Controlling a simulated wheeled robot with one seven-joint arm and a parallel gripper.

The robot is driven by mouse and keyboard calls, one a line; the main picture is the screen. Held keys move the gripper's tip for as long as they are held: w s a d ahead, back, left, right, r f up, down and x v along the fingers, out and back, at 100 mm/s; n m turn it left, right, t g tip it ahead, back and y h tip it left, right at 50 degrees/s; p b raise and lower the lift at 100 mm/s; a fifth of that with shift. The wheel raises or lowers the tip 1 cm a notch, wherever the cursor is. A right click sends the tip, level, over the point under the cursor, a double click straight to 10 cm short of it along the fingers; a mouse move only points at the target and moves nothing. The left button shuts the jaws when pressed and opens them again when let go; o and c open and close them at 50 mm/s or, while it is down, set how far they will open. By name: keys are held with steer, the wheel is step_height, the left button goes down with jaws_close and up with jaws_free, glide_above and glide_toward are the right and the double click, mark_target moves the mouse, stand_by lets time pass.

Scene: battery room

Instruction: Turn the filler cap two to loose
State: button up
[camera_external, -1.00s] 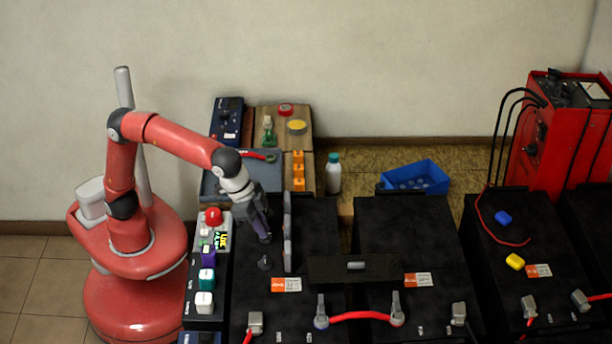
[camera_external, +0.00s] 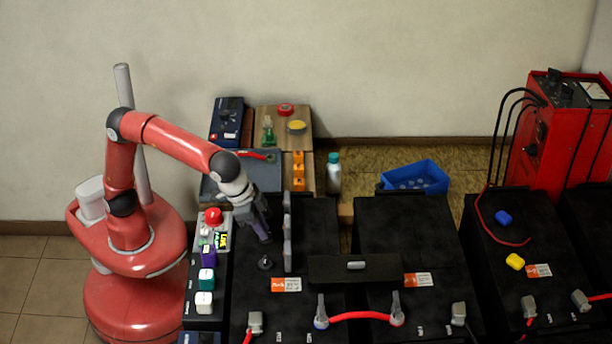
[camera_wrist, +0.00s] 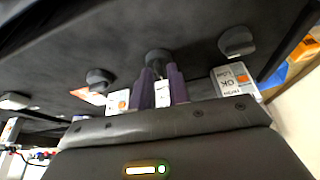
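Three dark filler caps show on the black battery top in the wrist view: a left cap (camera_wrist: 99,79), a middle cap (camera_wrist: 157,58) and a right cap (camera_wrist: 236,41). One cap (camera_external: 265,262) shows in the external view, just in front of my gripper (camera_external: 263,236). In the wrist view my gripper's purple fingers (camera_wrist: 161,75) stand apart and point at the middle cap. The finger ends overlap its sides in the picture; contact cannot be told. A white label shows between the fingers. I cannot read any number on the caps.
An upright dark grey piece (camera_external: 287,232) stands just right of my gripper. A black box with a light handle (camera_external: 330,269) lies across the batteries. A red lamp (camera_external: 213,216) and coloured blocks line the left side. A blue bin (camera_external: 418,178) and a bottle (camera_external: 334,173) stand behind.

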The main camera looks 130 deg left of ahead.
steer(key=shift+o, duration=1.3)
steer(key=v, duration=0.7)
steer(key=shift+r, duration=0.4)
steer(key=shift+s+d, duration=0.1)
steer(key=shift+s, duration=0.05)
steer(key=s+d+f+m+h, duration=0.1)
steer(key=s+d+f+m, duration=0.1)
steer(key=s, duration=0.8)
steer(key=s+d+f+m+t+h, duration=0.1)
steer(key=s+d+f+m, duration=0.2)
steer(key=s, duration=0.7)
steer(key=s+d+f+m+t+h, duration=0.1)
steer(key=s+d+f+m, duration=0.2)
steer(key=s+d+f, duration=0.3)
steer(key=s+f, duration=0.1)
steer(key=s, duration=0.3)
